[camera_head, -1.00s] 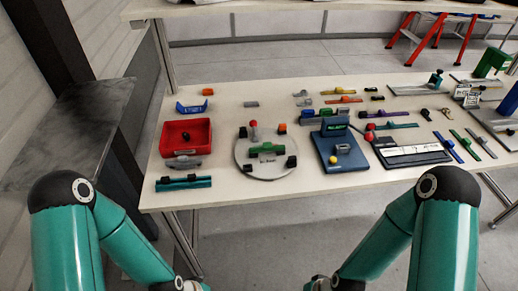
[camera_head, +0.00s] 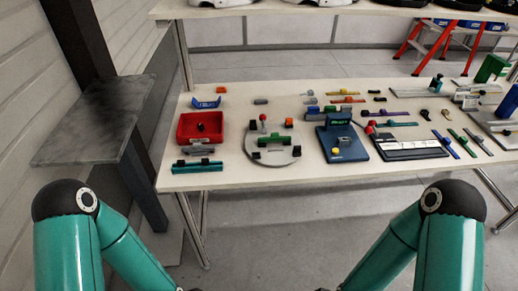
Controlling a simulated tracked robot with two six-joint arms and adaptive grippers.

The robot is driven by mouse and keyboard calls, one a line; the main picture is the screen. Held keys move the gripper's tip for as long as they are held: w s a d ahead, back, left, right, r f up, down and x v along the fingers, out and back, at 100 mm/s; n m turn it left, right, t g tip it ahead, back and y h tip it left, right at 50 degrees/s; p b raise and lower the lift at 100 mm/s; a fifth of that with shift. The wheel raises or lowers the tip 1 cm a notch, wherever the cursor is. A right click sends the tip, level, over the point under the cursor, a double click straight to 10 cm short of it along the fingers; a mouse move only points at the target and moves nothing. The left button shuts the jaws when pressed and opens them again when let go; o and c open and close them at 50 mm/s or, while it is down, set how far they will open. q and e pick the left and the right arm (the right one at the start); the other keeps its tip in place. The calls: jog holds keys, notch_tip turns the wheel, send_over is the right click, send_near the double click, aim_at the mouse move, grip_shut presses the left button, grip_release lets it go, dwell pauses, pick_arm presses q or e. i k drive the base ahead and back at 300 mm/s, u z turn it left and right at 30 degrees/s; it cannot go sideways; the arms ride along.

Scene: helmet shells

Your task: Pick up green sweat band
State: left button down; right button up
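I cannot tell for sure which piece is the green sweat band. A green piece (camera_head: 275,140) stands on a round grey plate (camera_head: 258,158) near the front middle of the table. A teal-green strip (camera_head: 198,166) lies at the table's front left corner. Thin green strips (camera_head: 478,142) lie at the right. My two teal arms show at the lower left and lower right, apart from the table. Both grippers are below the picture edge and hidden.
The white table (camera_head: 230,181) also holds a red tray (camera_head: 182,138), a blue stand (camera_head: 340,130) and a black-and-white board (camera_head: 412,146). White helmet shells (camera_head: 222,3) sit on a shelf behind. A dark grey ledge (camera_head: 95,120) is at the left. Floor before the table is clear.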

aim_at(274, 137)
jog(key=k, duration=0.55)
jog(key=z, duration=0.15)
jog(key=i, duration=0.9)
jog(key=u, duration=0.1)
jog(key=k, duration=1.3)
jog(key=u, duration=0.1)
jog(key=i, duration=1.7)
jog(key=z, duration=0.95)
